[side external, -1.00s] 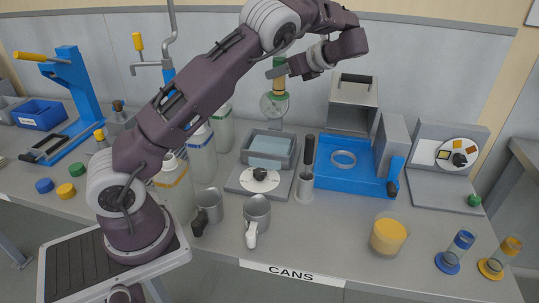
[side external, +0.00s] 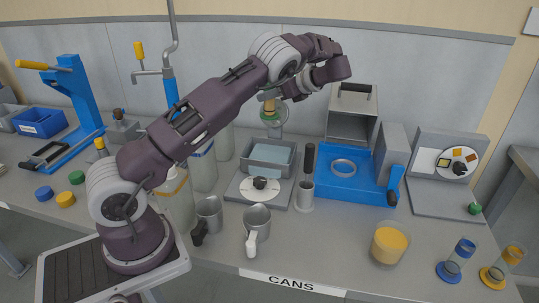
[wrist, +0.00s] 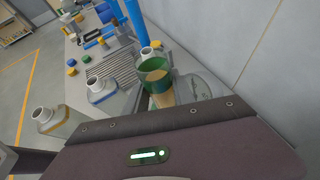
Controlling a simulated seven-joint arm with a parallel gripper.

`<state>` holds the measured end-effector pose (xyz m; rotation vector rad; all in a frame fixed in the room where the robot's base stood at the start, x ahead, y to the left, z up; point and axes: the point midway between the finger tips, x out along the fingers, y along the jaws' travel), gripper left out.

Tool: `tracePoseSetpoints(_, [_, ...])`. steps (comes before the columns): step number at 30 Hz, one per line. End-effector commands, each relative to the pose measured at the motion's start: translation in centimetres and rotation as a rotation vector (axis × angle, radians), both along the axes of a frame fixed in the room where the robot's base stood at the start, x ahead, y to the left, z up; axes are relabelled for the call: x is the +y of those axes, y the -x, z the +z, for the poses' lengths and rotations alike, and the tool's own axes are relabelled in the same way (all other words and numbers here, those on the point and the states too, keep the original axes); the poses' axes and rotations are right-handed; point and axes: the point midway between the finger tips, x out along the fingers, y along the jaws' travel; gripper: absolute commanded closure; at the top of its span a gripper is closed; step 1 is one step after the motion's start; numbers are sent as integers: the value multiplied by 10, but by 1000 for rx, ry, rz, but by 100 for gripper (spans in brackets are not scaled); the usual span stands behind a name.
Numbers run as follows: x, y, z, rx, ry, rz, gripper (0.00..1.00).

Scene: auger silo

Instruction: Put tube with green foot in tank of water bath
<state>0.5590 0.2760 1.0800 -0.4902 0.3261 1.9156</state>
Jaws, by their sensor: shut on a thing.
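My gripper (side external: 272,94) is shut on the tube with the green foot (side external: 269,105), which has tan contents and green at its lower end in the side view. The tube also shows in the wrist view (wrist: 160,88), with a green ring facing the camera. The fingertips are partly hidden by my wrist. The water bath (side external: 247,189) is a grey unit with a dial in front and an open tank (side external: 271,164) holding pale blue water. The tube is held in the air above the tank's back edge in the side view; its exact depth is hard to tell.
A round clear piece on a stand (side external: 281,120) is close behind the tube. A blue tray (side external: 350,185) with a grey box is right of the bath. White bottles (side external: 203,170) stand left. Two metal cans (side external: 257,222) and a beaker of orange liquid (side external: 389,243) are in front.

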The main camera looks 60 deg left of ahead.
Motion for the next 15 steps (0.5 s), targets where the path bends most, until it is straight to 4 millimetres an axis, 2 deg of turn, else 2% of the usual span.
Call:
tracePoseSetpoints(5, [0, 1, -38, 6, 1, 0, 100])
tracePoseSetpoints(12, [0, 1, -103, 5, 0, -2, 100])
tracePoseSetpoints(15, [0, 1, -122, 4, 0, 0, 100])
